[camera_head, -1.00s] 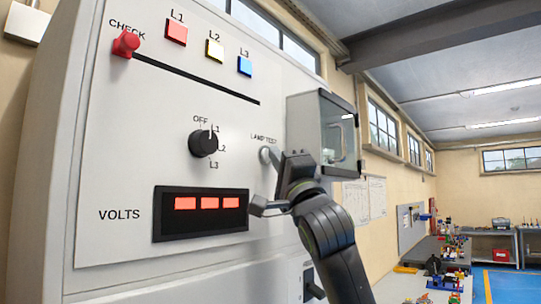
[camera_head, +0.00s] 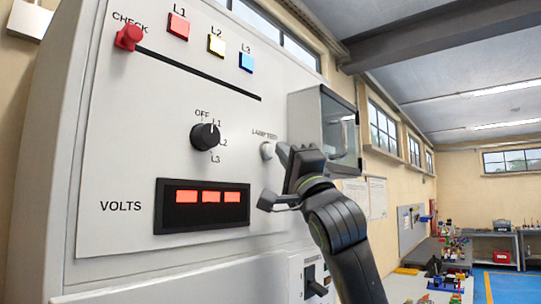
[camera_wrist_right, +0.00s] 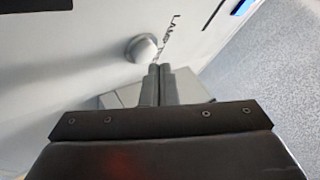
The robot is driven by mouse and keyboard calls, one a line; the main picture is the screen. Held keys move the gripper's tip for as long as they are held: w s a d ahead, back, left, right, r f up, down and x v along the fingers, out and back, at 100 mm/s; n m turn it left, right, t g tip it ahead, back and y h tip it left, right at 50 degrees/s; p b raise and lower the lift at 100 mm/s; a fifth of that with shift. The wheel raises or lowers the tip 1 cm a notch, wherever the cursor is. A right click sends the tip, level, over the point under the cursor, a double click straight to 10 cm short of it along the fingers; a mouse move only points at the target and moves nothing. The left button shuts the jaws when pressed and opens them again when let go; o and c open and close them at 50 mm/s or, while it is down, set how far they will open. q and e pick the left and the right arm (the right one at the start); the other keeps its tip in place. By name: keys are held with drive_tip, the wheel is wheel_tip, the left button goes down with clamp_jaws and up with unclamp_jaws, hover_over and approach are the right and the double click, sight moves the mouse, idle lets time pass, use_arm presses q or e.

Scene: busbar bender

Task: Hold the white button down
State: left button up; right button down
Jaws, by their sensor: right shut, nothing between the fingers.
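The white button (camera_head: 266,150) is a small round knob under the LAMP TEST label on the grey panel. It also shows in the right wrist view (camera_wrist_right: 141,48), just beyond and left of my fingertips. My right gripper (camera_head: 281,150) is shut and empty, its tips close to the button's right side in the head view. In the right wrist view the shut fingers (camera_wrist_right: 160,70) point towards the panel by the button's lower right edge. I cannot tell whether they touch it or whether it is pressed in. My left gripper is not in view.
Red (camera_head: 178,26), yellow (camera_head: 216,45) and blue (camera_head: 246,62) lamps look bright at the panel's top. A black rotary knob (camera_head: 205,137) and a red-lit volts display (camera_head: 202,205) lie left of my gripper. A clear-fronted box (camera_head: 340,130) stands close behind it.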

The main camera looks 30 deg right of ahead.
drive_tip(key=shift+s, duration=0.1)
drive_tip(key=s+b, duration=0.1)
drive_tip(key=s+d+b, duration=0.1)
drive_tip(key=s, duration=0.1)
drive_tip(key=s+d+b, duration=0.1)
drive_tip(key=shift+s, duration=0.25)
